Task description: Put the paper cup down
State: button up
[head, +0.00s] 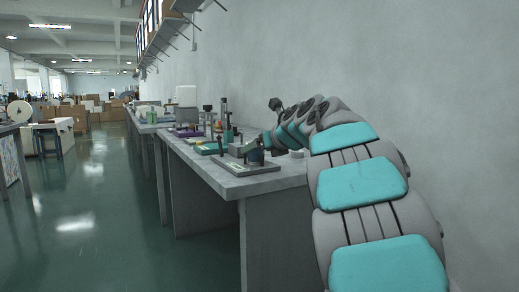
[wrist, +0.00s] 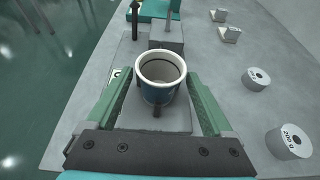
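The paper cup (wrist: 161,72) has a white rim and a blue body. In the wrist view it is seen from above, open end up, and looks empty. My gripper (wrist: 162,78) has its two green fingers on either side of the cup, their tips close against it near the rim. Below the cup is a grey metal fixture (wrist: 183,118) with a dark post just in front of the cup. Whether the cup's bottom touches the fixture is hidden. In the head view my gripper (head: 268,142) is small, above the near end of the bench, and the cup is hard to make out.
The grey bench (head: 262,185) runs along the wall. Several cylindrical weights (wrist: 257,79) lie on it to the right in the wrist view, with small metal blocks (wrist: 230,35) farther off. A green device (wrist: 147,14) stands beyond the fixture. The bench edge is close on the left.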

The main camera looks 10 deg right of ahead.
jog(key=shift+o, duration=0.4)
jog(key=shift+r, duration=0.1)
jog(key=shift+s+r, duration=0.1)
jog(key=shift+r, duration=0.05)
jog(key=v, duration=1.1)
jog(key=shift+s+p, duration=0.3)
jog(key=shift+s, duration=0.1)
jog(key=shift+d+r, duration=0.1)
jog(key=shift+r, duration=0.1)
